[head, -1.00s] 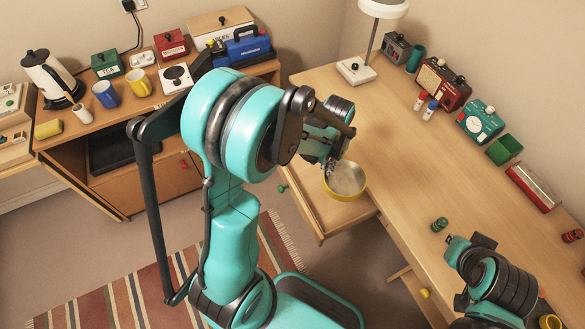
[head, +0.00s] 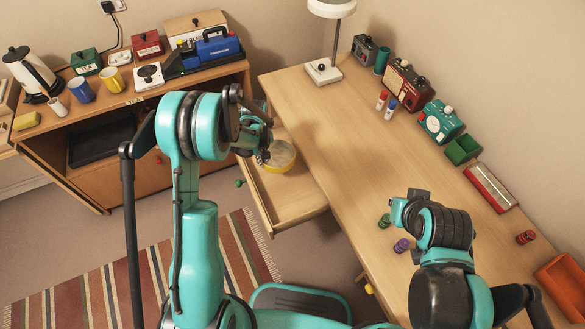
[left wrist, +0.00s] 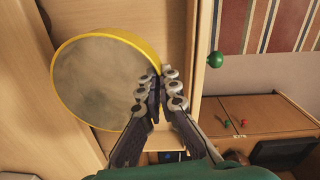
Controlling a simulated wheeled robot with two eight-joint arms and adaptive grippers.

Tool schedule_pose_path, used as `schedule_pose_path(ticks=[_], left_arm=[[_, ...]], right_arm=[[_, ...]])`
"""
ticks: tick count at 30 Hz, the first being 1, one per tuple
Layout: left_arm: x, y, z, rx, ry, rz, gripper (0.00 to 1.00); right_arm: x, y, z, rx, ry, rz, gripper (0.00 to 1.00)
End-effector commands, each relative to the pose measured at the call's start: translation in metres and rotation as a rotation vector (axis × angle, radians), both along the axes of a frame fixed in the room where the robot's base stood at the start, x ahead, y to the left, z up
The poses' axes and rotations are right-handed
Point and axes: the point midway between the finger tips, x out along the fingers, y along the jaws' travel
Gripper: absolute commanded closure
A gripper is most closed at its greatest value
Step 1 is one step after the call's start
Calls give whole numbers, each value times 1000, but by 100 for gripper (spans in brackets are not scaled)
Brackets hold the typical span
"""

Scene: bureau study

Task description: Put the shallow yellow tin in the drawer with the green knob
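The shallow yellow tin (head: 281,158), round with a grey inside, is over the pulled-out desk drawer (head: 300,207), towards its far left part. The green knob (head: 239,183) is on the drawer's front; it also shows in the left wrist view (left wrist: 215,60). My left gripper (head: 262,157) is at the tin's left rim. In the left wrist view its fingers (left wrist: 163,85) are close together on either side of the tin's rim (left wrist: 148,45). I cannot tell whether the tin touches the drawer floor. My right arm's end (head: 402,212) is over the desk; its fingers are not clear.
The desk (head: 330,125) carries a lamp (head: 323,70), radio-like boxes and a green open box (head: 462,150) along the wall. A yellow knob (head: 369,289) shows below the desk. A sideboard stands left.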

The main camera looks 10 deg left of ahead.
Motion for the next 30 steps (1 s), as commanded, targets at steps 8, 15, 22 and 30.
schedule_pose_path(ticks=[8,15,22,30], left_arm=[[8,3,-53,-1,0,78,100],[8,3,-77,-1,0,75,100],[7,3,-109,-1,0,74,100],[7,3,-110,-1,0,74,100]], right_arm=[[0,0,-16,0,0,0,100],[0,0,-22,0,0,0,100],[0,0,-34,0,0,0,100],[0,0,-33,0,0,0,100]])
